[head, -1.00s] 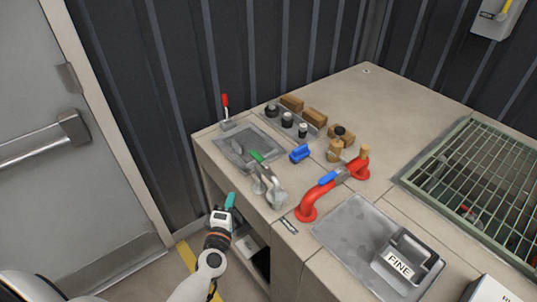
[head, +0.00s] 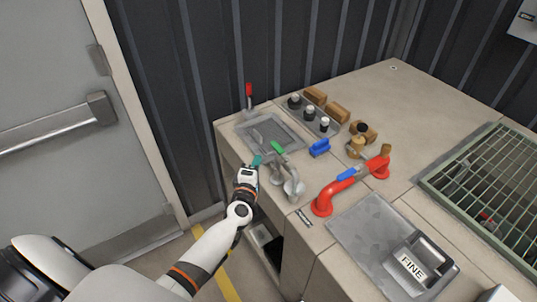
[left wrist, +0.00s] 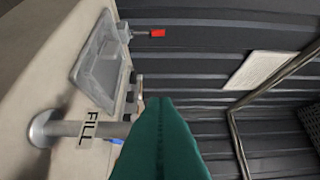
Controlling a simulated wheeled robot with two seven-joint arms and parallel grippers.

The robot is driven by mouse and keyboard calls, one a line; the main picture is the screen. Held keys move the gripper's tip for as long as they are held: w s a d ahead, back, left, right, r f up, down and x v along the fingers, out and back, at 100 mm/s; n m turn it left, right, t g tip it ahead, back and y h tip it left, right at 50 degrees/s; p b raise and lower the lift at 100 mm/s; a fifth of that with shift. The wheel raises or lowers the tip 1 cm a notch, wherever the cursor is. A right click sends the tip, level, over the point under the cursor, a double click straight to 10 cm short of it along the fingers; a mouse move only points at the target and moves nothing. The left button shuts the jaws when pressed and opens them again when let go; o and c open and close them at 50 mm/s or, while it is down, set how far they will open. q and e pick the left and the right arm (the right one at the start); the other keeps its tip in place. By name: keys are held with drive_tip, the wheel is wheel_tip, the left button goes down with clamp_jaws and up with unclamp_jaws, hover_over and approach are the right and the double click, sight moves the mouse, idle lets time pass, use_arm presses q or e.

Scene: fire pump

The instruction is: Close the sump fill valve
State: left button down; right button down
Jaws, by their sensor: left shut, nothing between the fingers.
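A grey curved pipe with a green lever handle (head: 278,147) stands at the front edge of the counter, beside a small sink. In the left wrist view a grey pipe (left wrist: 70,129) carries a tag reading FILL (left wrist: 88,129). The green lever cannot be made out there. My left gripper (head: 257,161) has teal fingers, shut and empty, just left of the green lever and near the pipe. I cannot tell whether they touch. The shut fingers fill the lower middle of the wrist view (left wrist: 160,105). My right gripper is not in view.
The sink (head: 270,134) has a red-handled lever (head: 249,96) at its back corner. A blue handle (head: 319,147) and a red pipe (head: 330,194) with a blue lever stand to the right. A green grate (head: 490,180) lies farther right.

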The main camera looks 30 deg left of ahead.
sight(272, 146)
use_arm(q)
drive_tip(key=shift+w+d, duration=0.3)
drive_tip(key=shift+w, duration=0.5)
drive_tip(key=shift+w+d, duration=0.3)
drive_tip(key=shift+w, duration=0.5)
drive_tip(key=shift+w+d, duration=0.3)
drive_tip(key=shift+w, duration=0.5)
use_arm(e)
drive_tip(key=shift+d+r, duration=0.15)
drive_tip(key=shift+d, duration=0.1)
use_arm(q)
drive_tip(key=shift+a, duration=0.1)
drive_tip(key=shift+w+f+m+h, duration=0.1)
drive_tip(key=shift+m+h, duration=0.2)
drive_tip(key=shift+h, duration=0.2)
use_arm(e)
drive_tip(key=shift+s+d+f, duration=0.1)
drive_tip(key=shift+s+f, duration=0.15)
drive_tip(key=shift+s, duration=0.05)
